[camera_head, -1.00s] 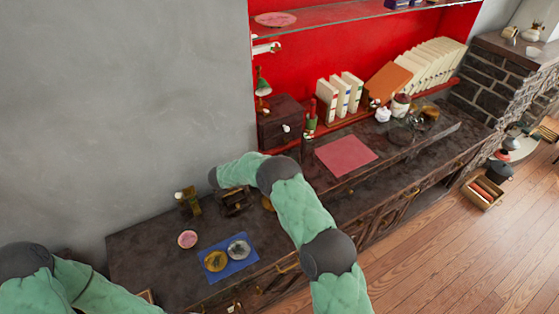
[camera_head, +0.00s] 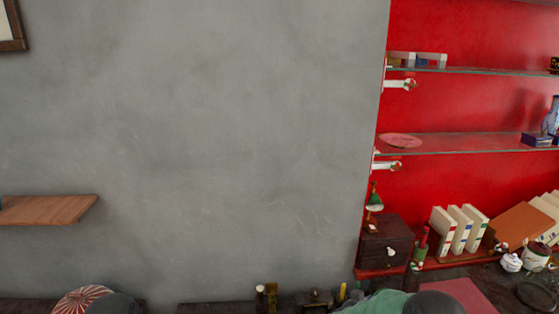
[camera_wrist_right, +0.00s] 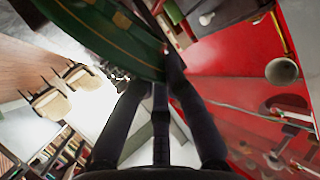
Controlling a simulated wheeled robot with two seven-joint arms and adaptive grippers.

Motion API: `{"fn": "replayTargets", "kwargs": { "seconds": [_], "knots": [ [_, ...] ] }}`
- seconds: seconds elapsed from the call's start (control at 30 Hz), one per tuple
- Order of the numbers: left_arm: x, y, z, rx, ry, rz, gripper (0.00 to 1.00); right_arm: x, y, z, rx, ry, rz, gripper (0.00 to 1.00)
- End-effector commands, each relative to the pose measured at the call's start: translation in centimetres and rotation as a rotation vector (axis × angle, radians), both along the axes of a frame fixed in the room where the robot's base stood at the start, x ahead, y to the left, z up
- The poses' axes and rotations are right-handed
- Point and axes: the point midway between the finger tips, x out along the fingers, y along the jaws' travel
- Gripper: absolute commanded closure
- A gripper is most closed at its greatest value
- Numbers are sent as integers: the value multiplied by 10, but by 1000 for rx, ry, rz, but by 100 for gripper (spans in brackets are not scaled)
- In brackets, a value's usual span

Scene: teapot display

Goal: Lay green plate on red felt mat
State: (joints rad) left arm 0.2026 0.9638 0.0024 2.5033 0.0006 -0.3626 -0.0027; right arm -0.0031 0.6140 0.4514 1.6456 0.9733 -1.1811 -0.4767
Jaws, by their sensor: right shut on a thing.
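A dark green plate (camera_wrist_right: 105,38) with a gold line near its edge shows at the top of the right wrist view. My right gripper (camera_wrist_right: 158,78) is shut on the plate's edge; part of the plate runs out of the picture. The red felt mat (camera_head: 466,294) lies on the dark counter at the bottom right of the head view, cut off by the picture's edge. The right gripper itself is not visible in the head view, and my left gripper is in neither view.
A dark drawer box (camera_head: 385,244), white books (camera_head: 460,228) and a white lidded pot (camera_head: 535,257) stand around the mat's back. Glass shelves (camera_head: 470,143) hang above on the red wall. A wooden shelf (camera_head: 45,210) is at left.

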Motion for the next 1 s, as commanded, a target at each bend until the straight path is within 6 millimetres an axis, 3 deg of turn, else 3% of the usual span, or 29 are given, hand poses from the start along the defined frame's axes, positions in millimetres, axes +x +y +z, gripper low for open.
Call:
{"fn": "replayTargets", "kwargs": {
  "seconds": [0.27, 0.7, 0.8, 1.0],
  "knots": [
    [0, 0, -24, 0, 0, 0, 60, -50, 25, -30, 2, 4, 305, 100],
    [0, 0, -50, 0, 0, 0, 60, -162, 104, -71, 3, 0, 738, 100],
    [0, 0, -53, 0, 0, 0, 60, -177, 115, -74, 2, -1, 785, 100],
    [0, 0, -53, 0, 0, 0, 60, -187, 122, -74, -2, -5, 817, 100]
  ]
}}
